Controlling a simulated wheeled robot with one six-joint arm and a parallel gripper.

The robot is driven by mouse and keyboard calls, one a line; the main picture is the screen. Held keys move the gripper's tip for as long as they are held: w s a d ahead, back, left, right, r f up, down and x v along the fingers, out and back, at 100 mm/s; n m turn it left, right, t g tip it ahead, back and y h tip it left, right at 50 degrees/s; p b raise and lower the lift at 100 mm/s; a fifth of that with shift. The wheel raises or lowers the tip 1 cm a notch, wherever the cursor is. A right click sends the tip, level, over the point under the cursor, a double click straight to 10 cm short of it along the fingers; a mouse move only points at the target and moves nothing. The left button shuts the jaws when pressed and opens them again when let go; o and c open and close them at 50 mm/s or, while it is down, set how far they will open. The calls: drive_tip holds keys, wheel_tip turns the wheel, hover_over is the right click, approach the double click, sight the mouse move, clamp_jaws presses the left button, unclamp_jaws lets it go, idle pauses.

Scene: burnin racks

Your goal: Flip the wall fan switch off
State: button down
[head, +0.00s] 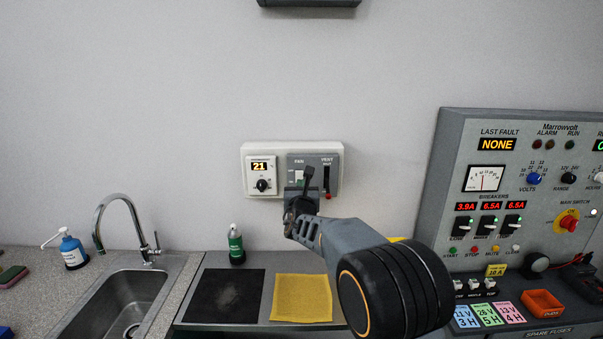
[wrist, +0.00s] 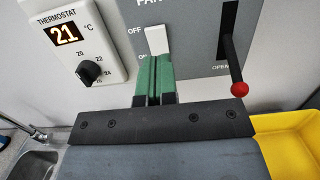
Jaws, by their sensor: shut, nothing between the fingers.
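The white fan switch (wrist: 156,40) sits on the grey wall panel (wrist: 190,45) under the partly cut-off FAN label, with OFF printed beside its upper part. A second label lower down is partly hidden. My gripper (wrist: 154,72) is shut and empty, its green fingertips right at the switch's lower end in the wrist view. I cannot tell whether they touch it. In the head view my gripper (head: 306,180) is in front of the grey panel (head: 320,162) and hides part of it, including most of the switch area.
Left of the panel is a thermostat (wrist: 78,48) reading 21. Right of the switch, a vent lever with a red knob (wrist: 239,89) stands close to my fingers. A yellow bin (wrist: 290,140) is lower right. A sink (head: 125,300) and green bottle (head: 236,245) are below left.

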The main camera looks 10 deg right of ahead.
sight(301, 174)
drive_tip(key=shift+p+x, duration=1.2)
drive_tip(key=shift+x, duration=1.3)
